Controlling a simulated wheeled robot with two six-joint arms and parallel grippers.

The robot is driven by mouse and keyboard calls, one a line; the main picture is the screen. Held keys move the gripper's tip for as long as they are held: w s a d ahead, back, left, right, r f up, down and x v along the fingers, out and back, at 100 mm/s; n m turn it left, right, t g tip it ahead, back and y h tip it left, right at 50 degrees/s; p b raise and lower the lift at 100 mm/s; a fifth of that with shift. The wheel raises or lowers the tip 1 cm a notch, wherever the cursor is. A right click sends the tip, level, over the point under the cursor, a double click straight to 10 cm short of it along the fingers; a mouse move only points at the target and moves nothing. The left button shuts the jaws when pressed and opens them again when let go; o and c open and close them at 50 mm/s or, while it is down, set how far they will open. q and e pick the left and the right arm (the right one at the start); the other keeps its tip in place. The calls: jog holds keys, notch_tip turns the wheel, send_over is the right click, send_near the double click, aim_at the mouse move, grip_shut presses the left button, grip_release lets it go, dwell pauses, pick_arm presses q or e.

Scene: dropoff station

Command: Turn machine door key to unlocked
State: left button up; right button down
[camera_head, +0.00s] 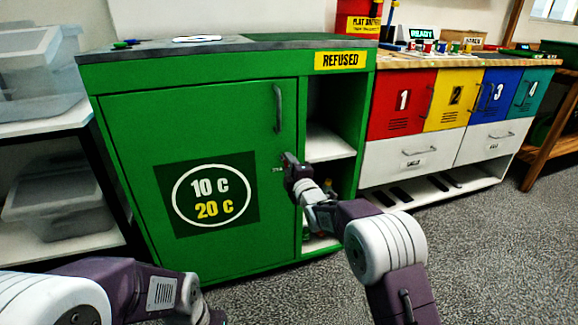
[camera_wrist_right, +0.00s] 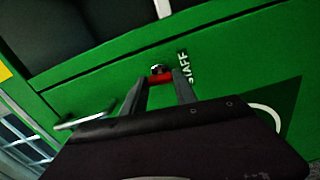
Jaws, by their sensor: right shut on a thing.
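The green machine (camera_head: 340,85) has a shut door (camera_head: 130,130) with a round "10 C 20 C" sign and a vertical grey handle (camera_head: 278,108). My right gripper (camera_head: 287,160) is at the door's right edge, below the handle. In the right wrist view, my right gripper (camera_wrist_right: 160,88) is shut on a small red key (camera_wrist_right: 161,77). The key is at a round metal lock (camera_wrist_right: 157,69) beside the word "STAFF" (camera_wrist_right: 186,68). How far the key is turned I cannot tell. My left arm is at the lower left; its fingers are out of view.
An open shelf compartment (camera_head: 328,142) lies right of the door, under a "REFUSED" sign (camera_head: 340,60). Numbered coloured lockers (camera_head: 403,103) stand farther right. Shelves with clear bins (camera_head: 55,210) stand at left. The grey floor (camera_head: 480,250) is clear at lower right.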

jog(key=shift+n, duration=0.6)
jog(key=c, duration=1)
grip_release()
jog(key=shift+o, duration=0.2)
jog(key=p+v, duration=0.1)
jog(key=v, duration=0.8)
